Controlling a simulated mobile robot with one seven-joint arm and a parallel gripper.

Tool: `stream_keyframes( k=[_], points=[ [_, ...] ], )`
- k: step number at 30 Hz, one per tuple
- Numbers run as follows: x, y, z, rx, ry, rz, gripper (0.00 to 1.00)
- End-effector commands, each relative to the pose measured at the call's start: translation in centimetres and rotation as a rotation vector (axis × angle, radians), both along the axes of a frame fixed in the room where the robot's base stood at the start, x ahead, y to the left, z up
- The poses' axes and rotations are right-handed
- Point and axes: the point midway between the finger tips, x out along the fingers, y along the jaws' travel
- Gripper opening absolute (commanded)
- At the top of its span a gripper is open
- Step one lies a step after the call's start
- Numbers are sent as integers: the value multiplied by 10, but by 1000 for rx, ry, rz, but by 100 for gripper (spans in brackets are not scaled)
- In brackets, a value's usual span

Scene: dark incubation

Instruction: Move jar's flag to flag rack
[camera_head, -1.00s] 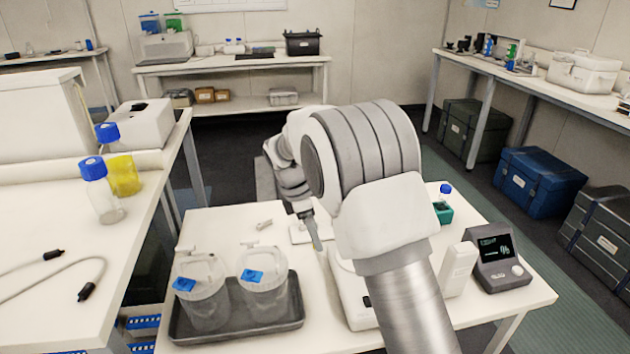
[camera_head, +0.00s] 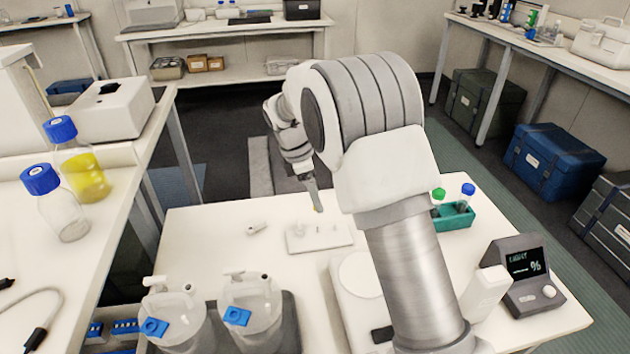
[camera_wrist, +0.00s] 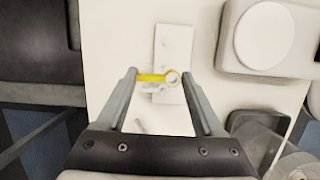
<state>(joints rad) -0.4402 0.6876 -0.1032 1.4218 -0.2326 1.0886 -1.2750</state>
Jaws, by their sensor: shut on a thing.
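My gripper (camera_wrist: 160,75) is shut on a yellow flag with a pale ring at its right end (camera_wrist: 158,77), held crosswise between the fingertips. In the head view my gripper (camera_head: 316,208) points down above the white flag rack (camera_head: 296,247), and only a small yellow spot shows at its tip. The rack is a flat plate with small upright pieces; it also shows beneath the flag in the wrist view (camera_wrist: 174,45). Two clear lidded jars, left (camera_head: 172,310) and right (camera_head: 250,300), stand at the front left, each with a blue tag on top. The gap between flag and rack is unclear.
A dark tray (camera_head: 290,325) holds the jars. A small pale piece (camera_head: 257,228) lies left of the rack. A white device with a round plate (camera_head: 360,272), a green tube holder (camera_head: 455,217) and a display unit (camera_head: 525,270) stand to the right. The table's back left is clear.

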Motion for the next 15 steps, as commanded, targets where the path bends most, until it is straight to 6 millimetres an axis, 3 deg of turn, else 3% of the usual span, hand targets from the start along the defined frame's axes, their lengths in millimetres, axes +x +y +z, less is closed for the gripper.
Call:
stream_keyframes(
  k=[8,15],
  points=[
    [0,0,-3,0,0,0,19],
    [0,0,-19,-1,0,0,19]
  ],
)
